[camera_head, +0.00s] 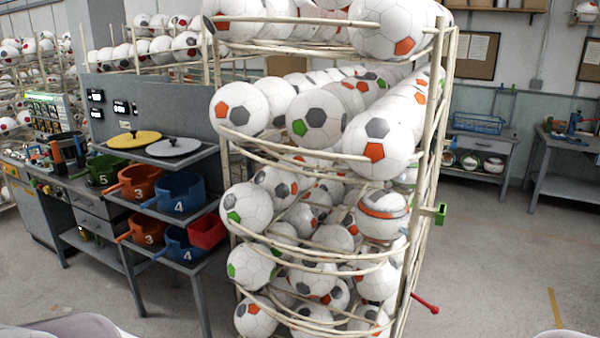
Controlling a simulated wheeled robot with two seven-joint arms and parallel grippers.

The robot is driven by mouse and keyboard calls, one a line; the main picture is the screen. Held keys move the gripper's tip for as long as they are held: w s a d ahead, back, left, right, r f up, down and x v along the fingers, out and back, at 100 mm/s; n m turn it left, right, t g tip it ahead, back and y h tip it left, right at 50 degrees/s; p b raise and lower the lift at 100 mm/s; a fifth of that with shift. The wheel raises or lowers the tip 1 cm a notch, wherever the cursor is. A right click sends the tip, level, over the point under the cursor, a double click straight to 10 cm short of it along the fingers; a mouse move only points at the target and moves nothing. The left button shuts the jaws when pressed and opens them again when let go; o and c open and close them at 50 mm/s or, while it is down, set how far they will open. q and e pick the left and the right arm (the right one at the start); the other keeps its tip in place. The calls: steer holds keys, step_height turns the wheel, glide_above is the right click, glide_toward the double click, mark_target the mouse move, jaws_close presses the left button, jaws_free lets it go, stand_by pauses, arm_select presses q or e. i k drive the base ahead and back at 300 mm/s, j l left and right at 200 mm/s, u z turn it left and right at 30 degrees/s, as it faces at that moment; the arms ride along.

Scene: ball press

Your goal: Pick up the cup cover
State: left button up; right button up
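Two round, flat covers with small knobs lie on the top shelf of the grey workstation at left. One cover is yellow (134,140) and the other is light grey (174,147); I cannot tell which one the task means. Below them stand orange cups marked 3 (141,183) and blue cups marked 4 (180,191). Neither of my grippers is in view. Only pale, rounded parts show at the bottom left and bottom right edges.
A tall rack (437,120) full of soccer balls fills the middle, right of the workstation (160,103). A red bin (207,231) sits beside the lower blue cup. A red-tipped lever (427,304) sticks out at the rack's right. Open floor (510,260) lies at right.

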mark_target(174, 146)
steer(key=i+j+z, duration=0.2)
steer(key=j, duration=0.15)
steer(key=i+j+z, duration=0.2)
steer(key=j, duration=0.15)
steer(key=i+j+z, duration=0.15)
steer(key=j, duration=0.2)
steer(key=j+z, duration=0.2)
steer(key=j, duration=0.2)
steer(key=i+j+z, duration=0.2)
steer(key=j, duration=0.25)
steer(key=j+z, duration=0.2)
steer(key=j, duration=0.2)
